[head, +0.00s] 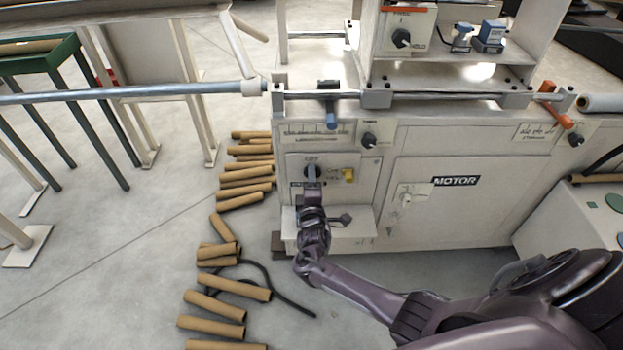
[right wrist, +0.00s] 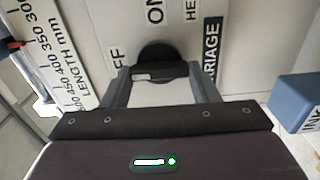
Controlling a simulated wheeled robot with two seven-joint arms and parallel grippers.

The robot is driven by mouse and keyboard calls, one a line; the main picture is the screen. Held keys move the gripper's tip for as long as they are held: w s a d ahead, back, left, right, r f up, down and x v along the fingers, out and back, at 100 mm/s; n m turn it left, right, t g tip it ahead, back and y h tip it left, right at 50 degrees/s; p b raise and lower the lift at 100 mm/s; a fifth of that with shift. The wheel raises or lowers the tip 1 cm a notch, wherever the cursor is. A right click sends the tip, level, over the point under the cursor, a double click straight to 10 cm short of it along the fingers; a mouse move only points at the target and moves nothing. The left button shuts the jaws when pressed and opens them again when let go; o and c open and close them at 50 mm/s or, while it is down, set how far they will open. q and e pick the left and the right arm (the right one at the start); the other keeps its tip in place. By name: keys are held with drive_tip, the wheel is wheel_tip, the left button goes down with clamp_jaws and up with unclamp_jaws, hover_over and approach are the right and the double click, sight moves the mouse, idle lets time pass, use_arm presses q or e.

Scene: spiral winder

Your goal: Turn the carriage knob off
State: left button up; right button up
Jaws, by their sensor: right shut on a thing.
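The carriage knob is a round black dial (right wrist: 155,50) with a dark grip bar on a pale panel. In the right wrist view, printed OFF and ON letters stand around it, beside a black label ending in "RIAGE". My right gripper (right wrist: 160,72) has its two grey fingers on either side of the grip bar and is shut on it. In the head view, my right gripper (head: 312,172) reaches the lower left panel (head: 365,185) of the machine, and hides most of the knob. I cannot tell exactly which mark the knob points at. My left gripper is out of view.
A yellow part (head: 347,175) sits right of the gripper on the panel. A small shelf (head: 352,228) juts out below. Other black knobs (head: 369,140) are above. Cardboard tubes (head: 233,286) lie on the floor at left. A blue block (right wrist: 296,100) shows in the right wrist view.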

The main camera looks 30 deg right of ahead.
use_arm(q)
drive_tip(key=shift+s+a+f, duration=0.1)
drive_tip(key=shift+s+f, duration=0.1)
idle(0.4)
use_arm(e)
drive_tip(key=o, duration=1)
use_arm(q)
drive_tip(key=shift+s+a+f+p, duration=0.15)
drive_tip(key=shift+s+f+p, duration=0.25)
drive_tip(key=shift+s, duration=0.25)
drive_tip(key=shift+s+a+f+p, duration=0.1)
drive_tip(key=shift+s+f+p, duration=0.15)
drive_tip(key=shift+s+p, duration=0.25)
use_arm(e)
drive_tip(key=v, duration=0.7)
drive_tip(key=shift+s+a, duration=0.25)
drive_tip(key=shift+s, duration=0.1)
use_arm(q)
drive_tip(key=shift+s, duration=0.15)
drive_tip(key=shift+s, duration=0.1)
use_arm(e)
drive_tip(key=shift+f, duration=0.1)
